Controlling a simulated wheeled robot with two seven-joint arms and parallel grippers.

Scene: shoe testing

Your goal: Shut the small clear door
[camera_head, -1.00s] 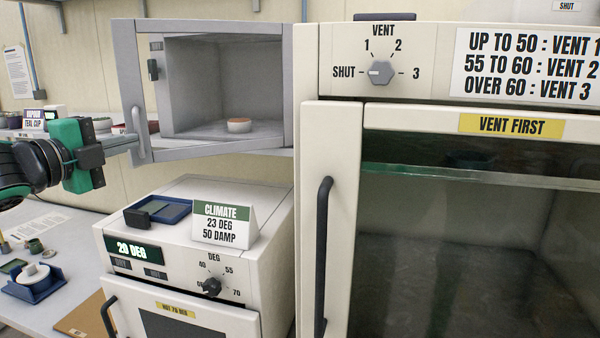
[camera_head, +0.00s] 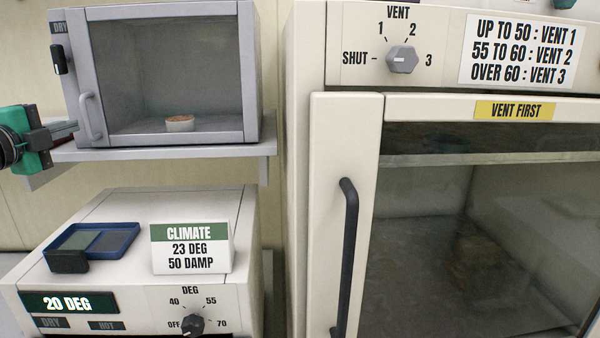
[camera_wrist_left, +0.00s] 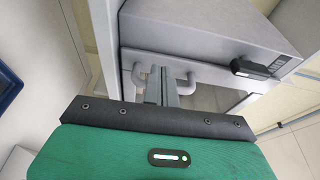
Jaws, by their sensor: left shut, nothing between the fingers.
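The small clear door (camera_head: 160,75) is on the grey cabinet on the shelf. It lies over the cabinet's front and looks shut or nearly so; I cannot tell whether a thin gap remains. Its grey handle (camera_head: 90,117) is on the left edge. A black latch piece (camera_head: 62,58) shows just left of the door; it also shows in the left wrist view (camera_wrist_left: 255,68). My left gripper (camera_head: 72,129) is shut and empty, just left of the handle. In the left wrist view its fingers (camera_wrist_left: 161,80) point toward the handle; contact is unclear. My right gripper is out of view.
A small round dish (camera_head: 180,123) sits inside the cabinet. The shelf (camera_head: 200,151) runs below it. A lower oven (camera_head: 120,210) carries a blue tray (camera_head: 92,240) and a CLIMATE sign (camera_head: 191,248). A large oven (camera_head: 345,200) with a vent knob (camera_head: 402,59) stands right.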

